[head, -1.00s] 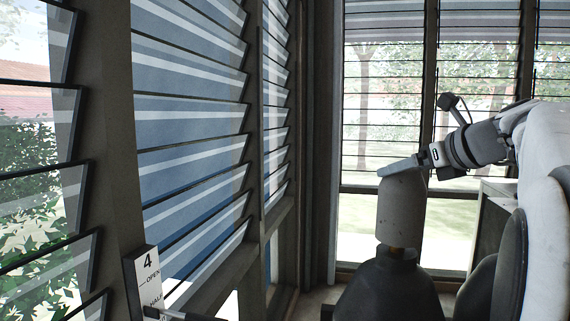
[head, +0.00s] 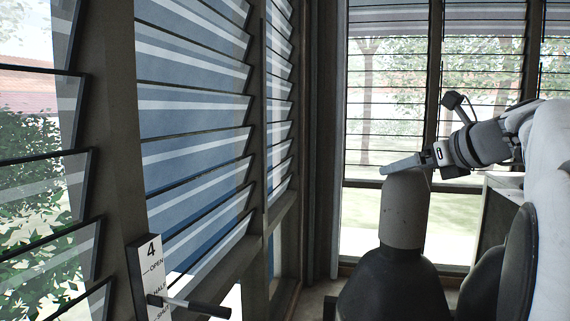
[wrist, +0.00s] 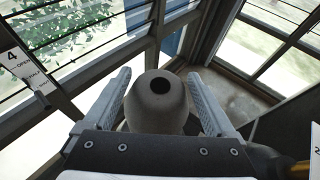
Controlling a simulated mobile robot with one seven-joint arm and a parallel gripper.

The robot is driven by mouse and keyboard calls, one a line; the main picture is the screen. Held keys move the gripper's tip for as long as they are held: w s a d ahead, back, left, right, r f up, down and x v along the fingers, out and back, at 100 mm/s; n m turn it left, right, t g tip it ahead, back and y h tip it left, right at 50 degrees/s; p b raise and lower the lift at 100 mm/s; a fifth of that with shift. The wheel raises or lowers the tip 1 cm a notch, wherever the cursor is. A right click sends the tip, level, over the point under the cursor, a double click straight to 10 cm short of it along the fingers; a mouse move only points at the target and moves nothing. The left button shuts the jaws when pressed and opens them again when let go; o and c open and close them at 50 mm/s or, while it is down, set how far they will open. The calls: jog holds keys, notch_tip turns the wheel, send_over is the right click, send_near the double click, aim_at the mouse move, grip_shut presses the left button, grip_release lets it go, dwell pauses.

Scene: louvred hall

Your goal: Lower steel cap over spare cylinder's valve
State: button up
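The steel cap (head: 404,212), a grey domed sleeve, stands upright on the shoulder of the dark spare cylinder (head: 388,288) in the head view. No gap shows between cap and shoulder, and the valve is hidden. My gripper (head: 403,165) is at the cap's domed top, coming in from the right. In the wrist view the cap (wrist: 158,103), with a round hole in its top, sits between the two fingers of my gripper (wrist: 160,72).
A louvred window wall (head: 195,130) runs along the left. A white plate marked 4 (head: 150,268) with a dark-ended lever (head: 195,306) juts out left of the cylinder. More louvres stand behind. A pale-topped cabinet (head: 497,222) is at the right, behind my arm.

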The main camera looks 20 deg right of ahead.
jog(key=shift+o, duration=0.3)
jog(key=shift+f, duration=0.15)
jog(key=s+r+p, duration=0.2)
jog(key=r+p, duration=0.1)
jog(key=s+r+p, duration=0.1)
jog(key=r+p, duration=0.1)
jog(key=shift+d+r, duration=0.15)
jog(key=shift+r, duration=0.05)
jog(key=shift+s+r+p, duration=0.3)
jog(key=shift+p, duration=0.2)
jog(key=shift+s, duration=0.15)
jog(key=shift+s, duration=0.1)
